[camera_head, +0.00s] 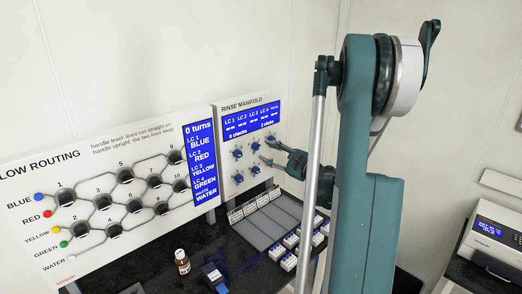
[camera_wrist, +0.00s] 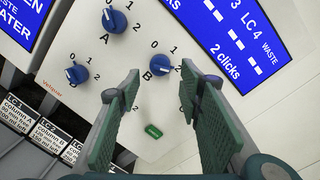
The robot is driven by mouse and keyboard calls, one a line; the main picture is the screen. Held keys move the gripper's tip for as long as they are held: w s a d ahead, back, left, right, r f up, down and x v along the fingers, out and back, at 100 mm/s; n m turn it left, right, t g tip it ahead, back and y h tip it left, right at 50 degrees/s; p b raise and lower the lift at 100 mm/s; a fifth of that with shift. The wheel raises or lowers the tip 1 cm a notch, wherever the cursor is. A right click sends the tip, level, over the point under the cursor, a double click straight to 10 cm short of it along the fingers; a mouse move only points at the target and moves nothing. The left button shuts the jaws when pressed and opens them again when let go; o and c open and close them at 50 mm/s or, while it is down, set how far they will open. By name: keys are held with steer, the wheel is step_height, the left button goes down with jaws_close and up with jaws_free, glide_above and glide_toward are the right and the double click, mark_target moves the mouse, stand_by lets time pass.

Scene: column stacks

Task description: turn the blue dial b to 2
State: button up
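The blue dial b (camera_wrist: 160,65) is a round knob on the white rinse manifold panel (camera_wrist: 70,35), with 0, 1 and 2 marked around it and a letter B beside it. Its pointer setting is too small to read surely. In the wrist view, my gripper (camera_wrist: 161,71) is open, with one green pad on each side of dial b in the picture. A gap to the dial cannot be judged. In the head view, my gripper (camera_head: 267,151) is in front of the dials on the manifold's right part, and hides some of them.
Other blue dials, such as dial A (camera_wrist: 114,20) and a lower left one (camera_wrist: 76,74), sit close by. A blue screen (camera_wrist: 230,35) reads "2 clicks". Below the panel are a rack (camera_head: 270,222), small white-topped items and a brown bottle (camera_head: 182,262).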

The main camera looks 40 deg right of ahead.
mark_target(257, 147)
steer(key=shift+w+a, duration=0.2)
steer(key=shift+w, duration=2.15)
steer(key=shift+c, duration=0.7)
steer(key=c, duration=0.7)
